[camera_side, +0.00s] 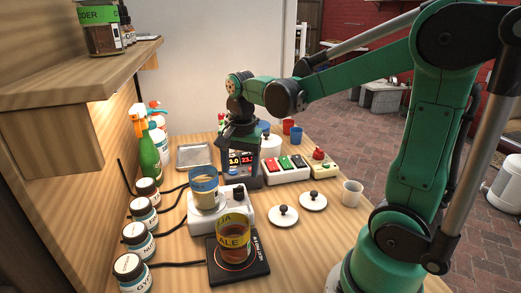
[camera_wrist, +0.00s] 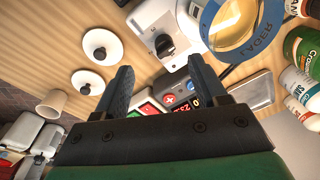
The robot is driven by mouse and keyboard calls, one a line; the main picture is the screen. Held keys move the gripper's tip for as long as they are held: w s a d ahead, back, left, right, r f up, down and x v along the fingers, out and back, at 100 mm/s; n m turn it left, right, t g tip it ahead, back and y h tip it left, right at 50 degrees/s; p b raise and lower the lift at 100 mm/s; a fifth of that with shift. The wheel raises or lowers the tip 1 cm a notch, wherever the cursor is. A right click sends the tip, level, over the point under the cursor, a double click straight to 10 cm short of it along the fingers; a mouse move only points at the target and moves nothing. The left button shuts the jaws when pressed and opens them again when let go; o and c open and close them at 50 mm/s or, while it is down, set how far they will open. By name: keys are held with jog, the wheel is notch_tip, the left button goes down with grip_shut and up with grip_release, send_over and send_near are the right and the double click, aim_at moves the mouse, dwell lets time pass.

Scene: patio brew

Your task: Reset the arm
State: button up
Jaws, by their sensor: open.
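My green arm reaches in from the right in the side view. My gripper (camera_side: 242,178) points down over the middle of the wooden table (camera_side: 330,222), just behind the white device (camera_side: 222,212) with a beaker (camera_side: 204,188) on it. In the wrist view my gripper (camera_wrist: 160,76) has its two dark fingers spread wide with nothing between them. The same beaker (camera_wrist: 235,22) and the white device's black knob (camera_wrist: 164,45) show beyond the fingers. The exact height of the fingertips above the table is hard to tell.
A jar marked ALE (camera_side: 233,238) stands on a black plate (camera_side: 238,268) in front. Two white lids (camera_side: 283,215) and a cup (camera_side: 352,193) lie to the right. A button box (camera_side: 285,168) is near my gripper. Labelled jars (camera_side: 131,271) line the left, under a wooden shelf (camera_side: 80,80).

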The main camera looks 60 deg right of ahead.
jog(key=s+a+n+t, duration=0.1)
jog(key=a+n+t, duration=0.1)
jog(key=n, duration=0.2)
jog(key=s+a+r+n+t, duration=0.1)
jog(key=a+n+t, duration=0.1)
jog(key=a+n, duration=0.1)
jog(key=s+a+r+n+t, duration=0.1)
jog(key=a+n, duration=0.1)
jog(key=n, duration=0.4)
jog(key=shift+s+a+t, duration=0.2)
jog(key=shift+a+t, duration=0.05)
jog(key=shift+t, duration=0.15)
jog(key=shift+s+a+n+t, duration=0.1)
jog(key=shift+a+n+t, duration=0.2)
jog(key=shift+n, duration=0.3)
